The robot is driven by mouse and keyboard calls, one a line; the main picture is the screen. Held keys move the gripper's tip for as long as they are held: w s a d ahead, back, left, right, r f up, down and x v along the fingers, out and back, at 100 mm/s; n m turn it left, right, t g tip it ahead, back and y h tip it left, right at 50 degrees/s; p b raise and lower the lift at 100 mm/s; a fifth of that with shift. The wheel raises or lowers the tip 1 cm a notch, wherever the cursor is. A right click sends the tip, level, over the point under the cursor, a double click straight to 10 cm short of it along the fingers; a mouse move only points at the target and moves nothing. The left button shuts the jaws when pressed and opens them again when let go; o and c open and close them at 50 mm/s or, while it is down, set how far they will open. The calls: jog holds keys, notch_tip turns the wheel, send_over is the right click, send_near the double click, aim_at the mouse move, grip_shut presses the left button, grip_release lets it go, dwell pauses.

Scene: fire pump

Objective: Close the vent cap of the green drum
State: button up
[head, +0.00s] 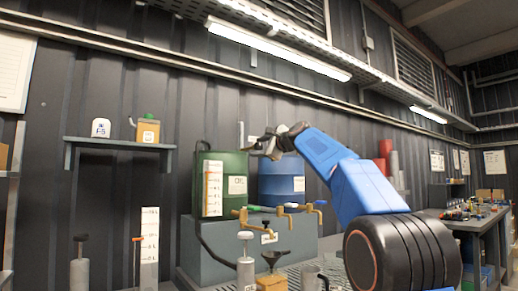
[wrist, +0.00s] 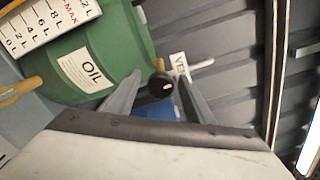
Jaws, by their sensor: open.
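The green drum (head: 236,166) stands on a grey bench, with an OIL label and a level scale on its front. It fills the upper left of the wrist view (wrist: 115,45). A round black cap (wrist: 161,86) with a small light mark shows beside the drum, in front of a white tag (wrist: 180,68) whose partly visible lettering looks like VENT. My gripper (head: 259,146) is at the drum's upper right in the head view. In the wrist view its fingers (wrist: 158,78) are apart, one on each side of the cap. I cannot tell whether they touch it.
A blue drum (head: 281,180) stands right of the green one. Brass taps (head: 243,214) stick out at the front of the bench (head: 215,251). A wall shelf (head: 118,144) at left holds a white container and an orange can. The dark corrugated wall is close behind.

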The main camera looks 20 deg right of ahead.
jog(key=v, duration=1.7)
jog(key=shift+s, duration=0.2)
jog(key=shift+d, duration=0.1)
jog(key=s+a+f+n+g, duration=0.25)
jog(key=s+a+f, duration=0.2)
jog(key=f, duration=0.55)
jog(key=s+a+f+n+g+h, duration=0.1)
jog(key=s+a+f+n+g, duration=0.2)
jog(key=s+f, duration=0.5)
jog(key=s+a+f+n+g, duration=0.1)
jog(key=s+a+f+n, duration=0.25)
jog(key=f, duration=0.85)
jog(key=s+f+n+g+h, duration=0.1)
jog(key=s+f+n, duration=0.3)
jog(key=s+f, duration=0.4)
jog(key=s+f+n+g+h, duration=0.1)
jog(key=s+f+n+g, duration=0.2)
jog(key=s+f, duration=0.5)
jog(key=s+f+n+g+h, duration=0.1)
jog(key=s+f+n, duration=0.3)
jog(key=f, duration=1.3)
jog(key=s+g, duration=0.1)
jog(key=s, duration=0.3)
jog(key=shift+s+f+n+h, duration=0.3)
jog(key=shift+s+f, duration=0.05)
